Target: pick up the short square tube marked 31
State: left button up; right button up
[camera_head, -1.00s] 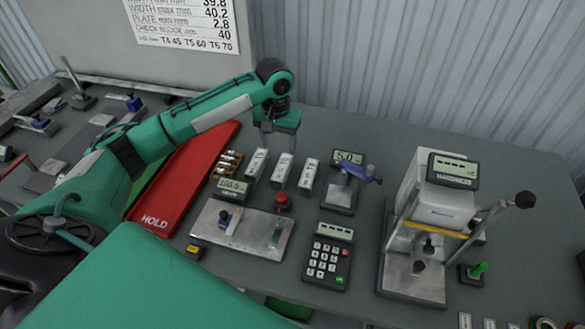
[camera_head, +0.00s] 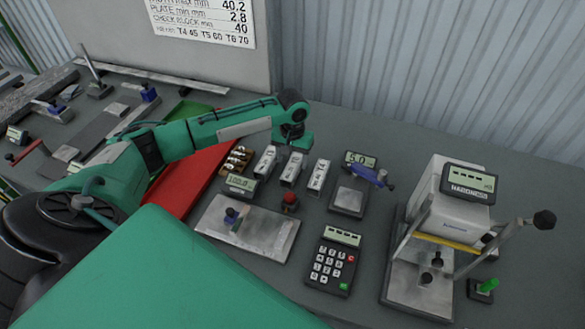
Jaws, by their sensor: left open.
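Three short pale square tubes stand in a row behind the steel plate: a left one (camera_head: 265,160), a middle one (camera_head: 292,169) and a right one (camera_head: 318,176). Each has dark marking on its face, too small to read, so I cannot tell which is 31. My left gripper (camera_head: 291,152) is open, pointing down over the upper end of the middle tube. I cannot tell whether its fingers touch that tube. My right gripper is not in view.
A red-topped button (camera_head: 289,201), a steel plate with a gauge (camera_head: 265,232) and a calculator (camera_head: 333,262) lie in front.

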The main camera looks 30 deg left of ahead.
aim_at(292, 166)
pick_arm(q)
notch_tip(292, 166, down, 4)
jog(key=shift+w+r+p, duration=0.1)
jog(key=shift+r+p, duration=0.15)
jog(key=shift+p, duration=0.3)
jog(key=shift+f, duration=0.25)
jog(key=c, duration=1.1)
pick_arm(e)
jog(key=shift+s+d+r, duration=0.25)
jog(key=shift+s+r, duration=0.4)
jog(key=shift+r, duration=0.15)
pick_arm(q)
jog(key=shift+r, duration=0.1)
jog(key=shift+c, duration=0.2)
